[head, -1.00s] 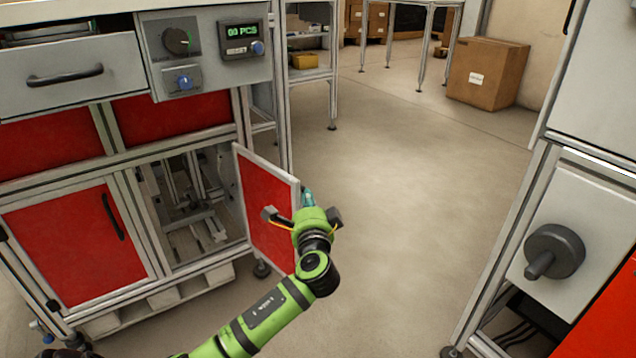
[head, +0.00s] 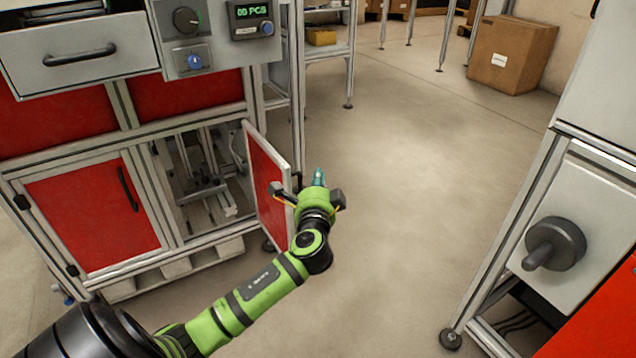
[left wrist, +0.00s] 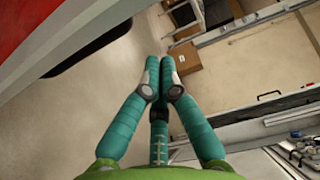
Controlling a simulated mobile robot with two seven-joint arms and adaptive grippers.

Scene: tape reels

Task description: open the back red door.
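The back red door (head: 268,189) stands swung out from the grey cabinet frame, hinged on its far side. The open compartment (head: 207,180) behind it shows metal profiles. A dark handle (head: 298,181) shows at the door's free edge. My left gripper (head: 319,176) is just right of that edge, on the outer side. In the left wrist view its teal fingers (left wrist: 160,78) are together with nothing seen between them. The door's red face (left wrist: 28,22) and a dark handle-like bar (left wrist: 95,42) lie to their left, apart from the fingertips. My right gripper is out of view.
The nearer red door (head: 92,212) is closed. A drawer (head: 80,55) and control panel (head: 215,35) sit above. A grey machine with a dark knob (head: 554,244) stands on the right. The floor (head: 410,160) between is clear, with a cardboard box (head: 510,55) at the back.

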